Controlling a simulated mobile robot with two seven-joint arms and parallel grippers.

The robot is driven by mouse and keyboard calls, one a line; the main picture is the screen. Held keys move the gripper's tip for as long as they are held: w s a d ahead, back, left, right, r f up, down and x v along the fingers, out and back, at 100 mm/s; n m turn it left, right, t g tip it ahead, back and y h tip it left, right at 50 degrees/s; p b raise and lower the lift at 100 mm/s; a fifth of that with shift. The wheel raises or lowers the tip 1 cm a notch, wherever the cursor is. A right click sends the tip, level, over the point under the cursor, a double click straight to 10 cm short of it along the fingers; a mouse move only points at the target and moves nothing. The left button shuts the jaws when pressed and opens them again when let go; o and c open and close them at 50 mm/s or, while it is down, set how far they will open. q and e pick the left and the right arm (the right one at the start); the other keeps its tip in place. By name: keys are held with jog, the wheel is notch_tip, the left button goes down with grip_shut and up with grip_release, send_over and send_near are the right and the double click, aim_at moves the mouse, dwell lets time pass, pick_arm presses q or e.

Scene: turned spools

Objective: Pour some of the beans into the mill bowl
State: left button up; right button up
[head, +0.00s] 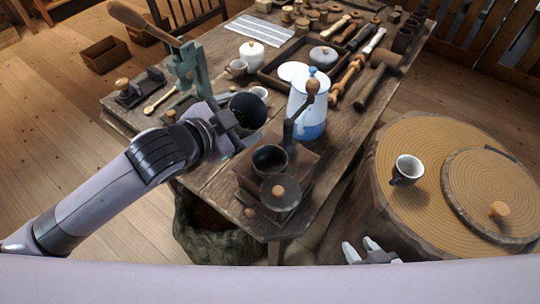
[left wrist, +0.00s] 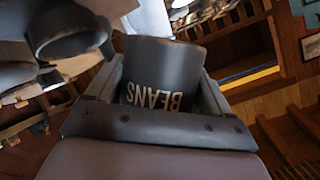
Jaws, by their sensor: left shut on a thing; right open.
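My left gripper (head: 230,128) is shut on a dark can (head: 249,110). In the left wrist view the can (left wrist: 165,75) carries the word BEANS and sits between the fingers (left wrist: 158,95). In the head view its dark mouth shows, but no beans can be made out inside. The mill has a wooden body (head: 251,178), a dark bowl (head: 270,160) and a crank with a wooden knob (head: 313,87). The can is up and left of the bowl in the head view, apart from it. My right gripper (head: 369,248) is open and empty at the bottom edge.
A blue-and-white pot (head: 308,117) stands close behind the mill. A dark lid with a wooden knob (head: 280,194) is at the mill's front. A green press (head: 188,68) stands left. A cup (head: 407,170) sits on the round wooden top (head: 400,135) at right.

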aim_at(247, 132)
pick_arm(q)
jog(key=shift+s+d+r+m, duration=0.1)
jog(key=shift+s+d+m, duration=0.1)
jog(key=shift+d+m, duration=0.1)
jog(key=shift+d+m+t+y, duration=0.1)
jog(key=shift+m+t+y, duration=0.6)
jog(key=shift+m, duration=0.1)
jog(key=m+b, duration=0.1)
jog(key=b, duration=0.2)
jog(key=shift+s+f+t+y, duration=0.1)
jog(key=shift+f+t+y, duration=0.3)
jog(key=shift+d+r+m, duration=0.1)
jog(key=shift+r+m, duration=0.2)
jog(key=shift+m, duration=0.2)
jog(key=shift+s+d+r+m+t+y+b, duration=0.1)
jog(key=shift+r+m+t+y+b, duration=0.2)
jog(key=shift+m+t+b, duration=0.15)
jog(key=shift+s+d+f+m, duration=0.15)
jog(key=shift+f+m, duration=0.25)
jog(key=shift+m, duration=0.05)
jog(key=shift+s+d+r+m+t+y+p, duration=0.2)
jog(key=shift+r+m+t+y+p, duration=0.15)
jog(key=shift+m+t+p, duration=0.25)
jog(key=shift+s+d+r+m+t+y, duration=0.1)
jog(key=shift+d+r+m+t+y, duration=0.15)
jog(key=shift+m+t, duration=0.3)
jog(key=shift+p, duration=0.3)
